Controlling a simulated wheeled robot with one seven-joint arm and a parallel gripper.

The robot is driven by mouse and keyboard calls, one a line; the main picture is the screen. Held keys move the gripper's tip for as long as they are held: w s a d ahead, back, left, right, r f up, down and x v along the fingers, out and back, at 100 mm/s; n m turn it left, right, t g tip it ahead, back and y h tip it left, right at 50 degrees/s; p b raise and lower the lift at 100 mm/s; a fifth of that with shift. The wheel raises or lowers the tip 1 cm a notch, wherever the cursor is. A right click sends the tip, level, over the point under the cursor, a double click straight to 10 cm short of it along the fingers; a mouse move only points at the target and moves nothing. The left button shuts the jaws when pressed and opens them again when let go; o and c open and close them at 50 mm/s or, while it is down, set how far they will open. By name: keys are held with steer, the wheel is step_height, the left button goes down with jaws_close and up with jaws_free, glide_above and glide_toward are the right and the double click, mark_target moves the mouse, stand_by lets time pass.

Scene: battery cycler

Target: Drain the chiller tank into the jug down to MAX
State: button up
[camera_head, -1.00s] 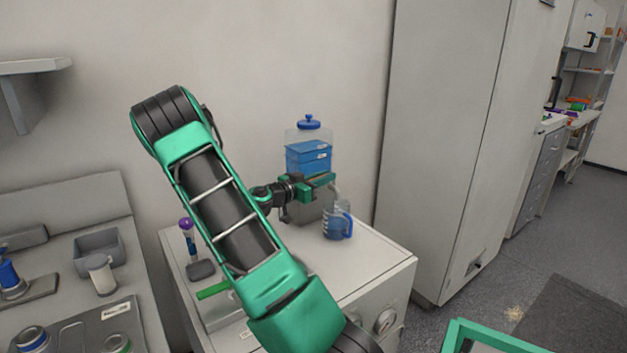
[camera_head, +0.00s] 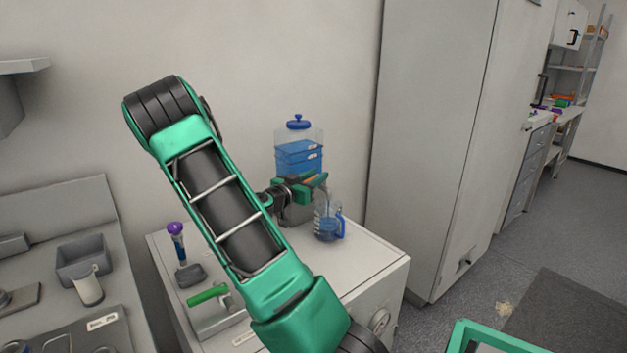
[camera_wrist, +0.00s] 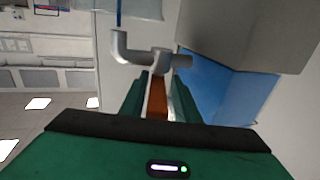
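The clear chiller tank (camera_head: 299,157) with a blue lid stands against the wall, with blue liquid inside; its marking is too small to read. A clear jug (camera_head: 328,225) with a blue handle stands to its right and holds some blue liquid. My gripper (camera_head: 314,182) is in front of the tank's lower part. The inverted wrist view shows the grey tap (camera_wrist: 148,54), with a thin blue stream (camera_wrist: 119,14) leaving its spout toward the jug. An orange-brown lever (camera_wrist: 158,98) lies between my fingers, which appear closed on it. The jug's level is hard to read.
Tank and jug stand on a white cabinet (camera_head: 371,263), whose right front top is clear. A tall grey cabinet (camera_head: 430,130) rises at the right.

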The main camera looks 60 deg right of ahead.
steer(key=shift+s+a+f, duration=0.1)
steer(key=shift+a, duration=0.05)
steer(key=shift+a, duration=0.25)
steer(key=a, duration=1)
steer(key=shift+w, duration=0.2)
glide_toward(306, 181)
steer(key=d, duration=1)
steer(key=shift+s+f, duration=0.1)
steer(key=shift+s, duration=0.05)
